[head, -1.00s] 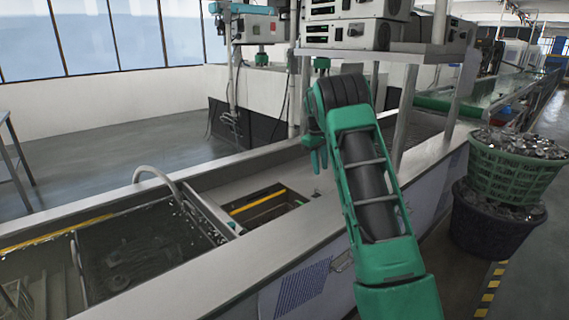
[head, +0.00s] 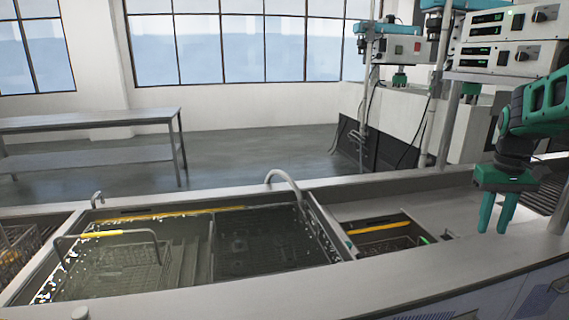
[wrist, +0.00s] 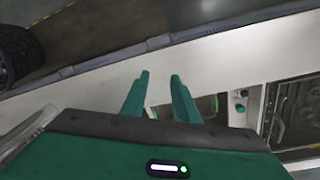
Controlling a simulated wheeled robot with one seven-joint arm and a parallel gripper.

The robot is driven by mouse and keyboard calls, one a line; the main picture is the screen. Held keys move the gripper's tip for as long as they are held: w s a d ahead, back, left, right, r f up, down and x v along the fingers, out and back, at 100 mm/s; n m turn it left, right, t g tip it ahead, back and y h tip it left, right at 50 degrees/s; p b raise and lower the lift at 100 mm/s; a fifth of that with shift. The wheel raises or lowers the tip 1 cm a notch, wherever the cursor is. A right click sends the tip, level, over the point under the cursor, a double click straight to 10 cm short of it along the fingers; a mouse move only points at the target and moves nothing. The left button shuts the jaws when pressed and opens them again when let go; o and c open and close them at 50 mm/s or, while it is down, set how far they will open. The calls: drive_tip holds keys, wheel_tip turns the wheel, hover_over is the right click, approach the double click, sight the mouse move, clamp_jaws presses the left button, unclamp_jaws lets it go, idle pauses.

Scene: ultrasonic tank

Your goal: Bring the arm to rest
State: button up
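My gripper (head: 497,212) hangs at the right of the head view, with its green fingers pointing down over the tank's front ledge. The fingers stand apart with nothing between them. The wrist view also shows the two fingers of my gripper (wrist: 159,82) spread, with the pale ledge behind them. Part of my arm shows above the gripper at the right edge of the head view.
The ultrasonic tank (head: 270,298) spans the foreground. A wire basket (head: 110,270) with a yellow handle sits in its liquid at left. A small compartment (head: 385,238) lies left of my gripper. Control boxes (head: 505,40) stand above. A grey table (head: 90,122) stands behind.

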drive_tip(key=s+a+f+m, duration=0.1)
drive_tip(key=s+a, duration=0.3)
drive_tip(key=s, duration=0.5)
drive_tip(key=s+a+f+m, duration=0.1)
drive_tip(key=s+a+f, duration=0.2)
drive_tip(key=s, duration=0.6)
drive_tip(key=s+a+f+m+y, duration=0.1)
drive_tip(key=s+a+f, duration=0.1)
drive_tip(key=s+a, duration=0.3)
drive_tip(key=s, duration=0.4)
drive_tip(key=shift+a+f+m, duration=0.15)
drive_tip(key=shift+a+m, duration=0.15)
drive_tip(key=shift+w+f, duration=0.25)
drive_tip(key=shift+w, duration=0.3)
